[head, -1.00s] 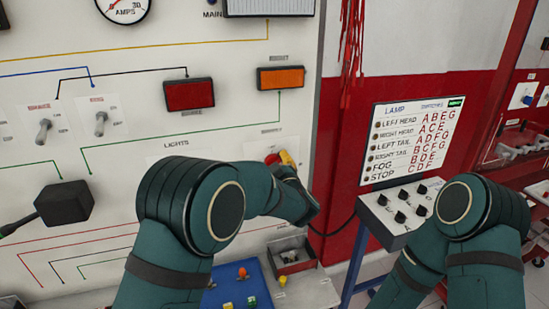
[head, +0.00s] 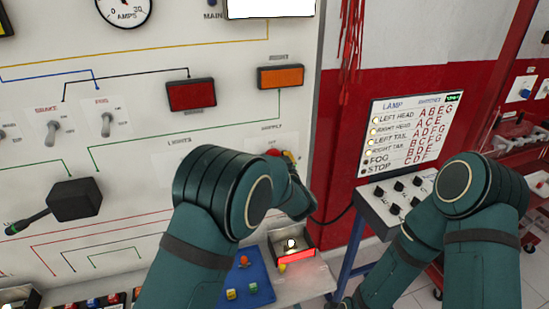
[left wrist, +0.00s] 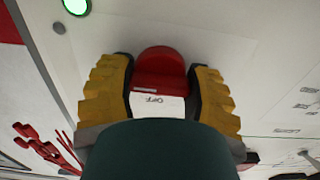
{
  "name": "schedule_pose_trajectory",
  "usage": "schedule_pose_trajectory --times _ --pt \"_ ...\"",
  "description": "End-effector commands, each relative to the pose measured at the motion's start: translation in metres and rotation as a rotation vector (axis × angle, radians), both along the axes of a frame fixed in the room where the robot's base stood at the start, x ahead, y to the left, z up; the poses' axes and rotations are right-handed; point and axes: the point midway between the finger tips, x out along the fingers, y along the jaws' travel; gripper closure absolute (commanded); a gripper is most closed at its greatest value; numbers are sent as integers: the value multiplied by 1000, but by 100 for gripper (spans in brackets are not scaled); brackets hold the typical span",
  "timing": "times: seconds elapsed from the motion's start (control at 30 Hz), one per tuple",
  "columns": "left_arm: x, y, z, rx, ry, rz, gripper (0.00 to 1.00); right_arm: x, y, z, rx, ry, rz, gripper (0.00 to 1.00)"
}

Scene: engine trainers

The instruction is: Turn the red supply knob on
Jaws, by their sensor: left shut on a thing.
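The red supply knob (head: 273,152) is on the white panel under the "SUPPLY" label, mostly hidden by my left arm. In the left wrist view the red knob (left wrist: 160,68) sits between the yellow fingers of my left gripper (left wrist: 163,92), which is shut on it. An "OFF" label shows just below the knob there, and a lit green light (left wrist: 77,6) is at the top left. In the head view only a bit of the left gripper (head: 288,156) shows. My right arm is at the right; its gripper is not visible.
A lamp board (head: 412,130) at the right has its upper lamps lit; fog and stop look dark. A white panel (head: 270,8) glows at the top. A box (head: 293,246) below glows. A blue tray (head: 240,282) holds coloured pieces. A black lever block (head: 75,200) is at the left.

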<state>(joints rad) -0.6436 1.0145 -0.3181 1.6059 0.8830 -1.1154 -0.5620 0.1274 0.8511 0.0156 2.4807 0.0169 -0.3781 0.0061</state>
Motion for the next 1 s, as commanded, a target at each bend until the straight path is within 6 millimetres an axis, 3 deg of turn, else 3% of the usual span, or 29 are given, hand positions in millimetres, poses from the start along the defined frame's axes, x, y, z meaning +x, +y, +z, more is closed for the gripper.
schedule_pose_trajectory --times 0.4,0.43,0.5,0.53,0.87,1.0 --pt "0 0 -1 9 5 -1 83 0 0 1 0 0 0 17" --pt "0 0 -1 9 5 -1 41 0 0 1 0 0 0 17" --pt "0 0 -1 9 5 -1 16 0 0 0 0 0 0 17" --pt "0 0 -1 9 5 -1 14 0 0 0 0 0 0 17" --pt "-2 -1 0 7 3 -1 14 0 0 1 0 0 1 17" --pt "-14 -5 0 6 3 -2 14 0 0 1 0 0 0 17"
